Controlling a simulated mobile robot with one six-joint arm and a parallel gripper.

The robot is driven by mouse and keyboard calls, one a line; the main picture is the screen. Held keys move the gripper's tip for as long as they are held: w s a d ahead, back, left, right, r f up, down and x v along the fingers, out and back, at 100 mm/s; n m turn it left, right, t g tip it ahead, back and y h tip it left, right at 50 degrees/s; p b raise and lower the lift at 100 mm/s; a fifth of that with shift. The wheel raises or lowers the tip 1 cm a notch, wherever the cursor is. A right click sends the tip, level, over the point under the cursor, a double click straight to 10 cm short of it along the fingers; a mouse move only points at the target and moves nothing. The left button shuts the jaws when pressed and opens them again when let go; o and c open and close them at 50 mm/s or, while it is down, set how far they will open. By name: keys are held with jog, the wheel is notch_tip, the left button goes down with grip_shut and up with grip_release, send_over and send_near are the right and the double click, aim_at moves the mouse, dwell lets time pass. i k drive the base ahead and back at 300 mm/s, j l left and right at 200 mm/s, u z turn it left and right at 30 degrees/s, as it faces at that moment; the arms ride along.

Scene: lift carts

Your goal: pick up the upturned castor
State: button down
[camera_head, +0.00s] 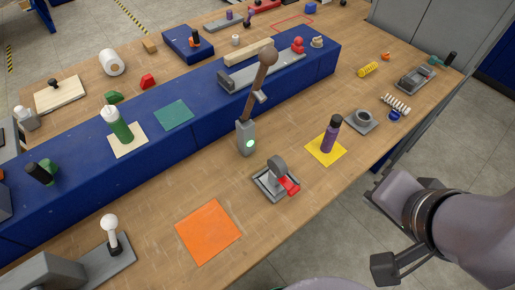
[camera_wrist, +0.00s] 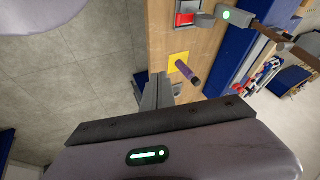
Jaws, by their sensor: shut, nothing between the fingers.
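The upturned castor (camera_head: 276,180) stands on the wooden bench near its front edge. Its grey plate lies flat, the grey wheel is up, and a red lever sticks out to the right. It shows partly in the wrist view (camera_wrist: 186,18), at the top edge. My gripper (camera_head: 374,196) is off the bench's front edge, over the floor, to the right of the castor and well apart from it. Its fingers also show in the wrist view (camera_wrist: 159,88), together and empty.
A purple bottle (camera_head: 331,134) on a yellow mat (camera_head: 320,158) stands right of the castor. A grey post with a brown lever (camera_head: 246,138) stands behind. An orange mat (camera_head: 208,232) lies bare at left. A blue raised shelf (camera_head: 180,150) runs behind.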

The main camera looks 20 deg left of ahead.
aim_at(278, 166)
jog(key=l+u, duration=0.1)
jog(key=u, duration=0.35)
jog(key=i+l+u, duration=0.1)
jog(key=u, duration=0.3)
jog(key=l+u, duration=0.2)
jog(key=u, duration=0.25)
jog(key=l+u, duration=0.15)
jog(key=u, duration=0.25)
jog(key=l+u, duration=0.15)
jog(key=u, duration=0.3)
jog(key=l+u, duration=0.15)
jog(key=u, duration=0.3)
jog(key=l+u, duration=0.1)
jog(key=u, duration=0.3)
jog(key=k, duration=0.05)
